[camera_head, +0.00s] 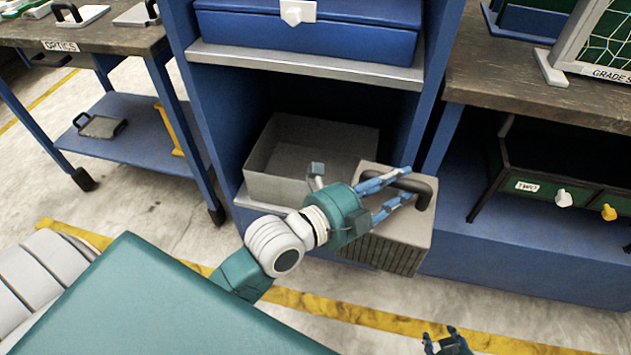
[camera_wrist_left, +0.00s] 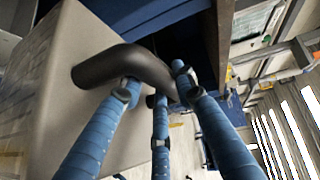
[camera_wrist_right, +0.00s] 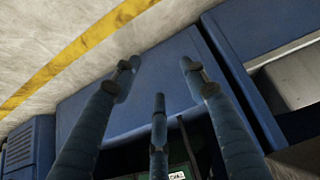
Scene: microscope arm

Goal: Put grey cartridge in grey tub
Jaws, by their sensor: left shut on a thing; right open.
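The grey cartridge (camera_head: 375,222) is a box with a ribbed lower side and a dark curved handle (camera_head: 413,188). My left gripper (camera_head: 398,192) is shut on that handle and holds the cartridge in front of the blue cabinet's lower shelf. The left wrist view shows its fingers around the dark handle (camera_wrist_left: 125,65), with the cartridge's pale face (camera_wrist_left: 75,105) beside them. The grey tub (camera_head: 272,165) stands open on the lower shelf, behind and left of the cartridge, which hides part of its right side. My right gripper (camera_head: 448,343) is open and empty at the bottom edge; it also shows in the right wrist view (camera_wrist_right: 160,80).
A blue case (camera_head: 310,35) sits on the shelf above the tub. Cabinet uprights flank the opening. A workbench with a green drawer unit (camera_head: 560,180) stands at right. At left, a bench's lower shelf (camera_head: 140,140) holds another grey handled piece (camera_head: 100,126).

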